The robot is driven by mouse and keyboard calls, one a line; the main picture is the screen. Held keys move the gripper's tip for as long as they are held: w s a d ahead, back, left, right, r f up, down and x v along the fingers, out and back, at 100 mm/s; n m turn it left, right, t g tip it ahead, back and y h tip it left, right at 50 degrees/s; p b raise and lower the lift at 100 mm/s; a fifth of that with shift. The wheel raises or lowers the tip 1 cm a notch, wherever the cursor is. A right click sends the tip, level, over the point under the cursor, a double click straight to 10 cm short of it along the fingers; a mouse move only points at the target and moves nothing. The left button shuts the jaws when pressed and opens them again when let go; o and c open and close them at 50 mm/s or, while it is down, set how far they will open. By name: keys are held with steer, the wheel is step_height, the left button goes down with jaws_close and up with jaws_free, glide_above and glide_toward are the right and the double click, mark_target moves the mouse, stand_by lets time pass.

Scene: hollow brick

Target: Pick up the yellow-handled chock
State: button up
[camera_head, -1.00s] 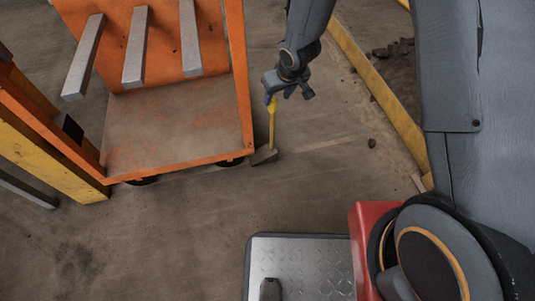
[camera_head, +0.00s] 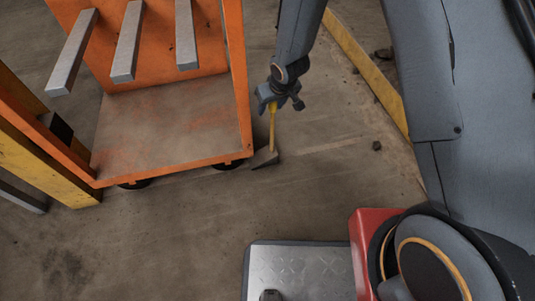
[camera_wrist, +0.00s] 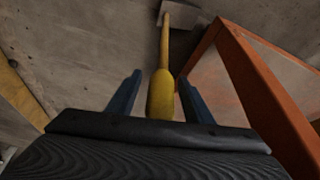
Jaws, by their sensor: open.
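The chock (camera_head: 265,158) is a dark wedge on the floor beside the front right wheel of the orange cart. Its long yellow handle (camera_head: 272,130) stands up from it toward my gripper (camera_head: 279,103). In the wrist view the handle's thick yellow grip (camera_wrist: 161,95) lies between the two blue fingers of my gripper (camera_wrist: 158,92), with a gap on each side. The jaws are open and not closed on the handle. The chock's wedge (camera_wrist: 178,14) shows at the far end of the handle at the top of the wrist view.
The orange cart (camera_head: 170,165) with several grey bars stands just left of the chock; its frame (camera_wrist: 255,85) is close on the right in the wrist view. A yellow kerb (camera_head: 368,65) runs behind on the right. The floor in front is clear.

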jaws_close()
steer(key=shift+r, duration=0.1)
stand_by(1.2)
